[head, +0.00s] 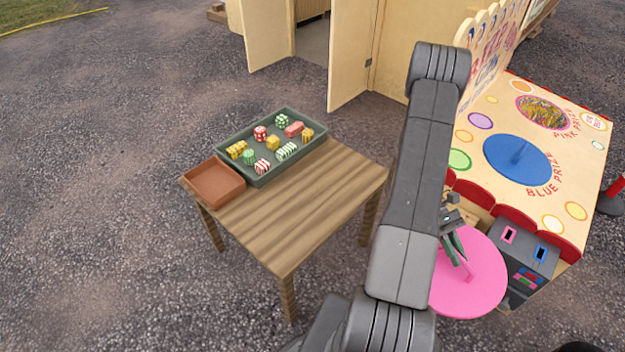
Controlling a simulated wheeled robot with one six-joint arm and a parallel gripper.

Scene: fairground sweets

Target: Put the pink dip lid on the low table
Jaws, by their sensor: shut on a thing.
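The pink dip lid (480,287) is a round pink disc with an upright pink handle, at the lower right of the head view. My gripper (461,262) is shut on its handle and holds the lid in front of the game stall, to the right of the low table. My arm hides the lid's left edge. The low table (290,225) is wooden and stands left of my arm. Its near and right part is bare. I cannot tell the lid's exact height over the ground.
A dark green tray (251,181) of several sweets and an empty brown tray (214,198) sit on the table's far left part. The stall counter (478,162) at right has a blue lid (516,159) and an uncovered round opening (543,112). A dark slotted box (523,255) is beside the pink lid.

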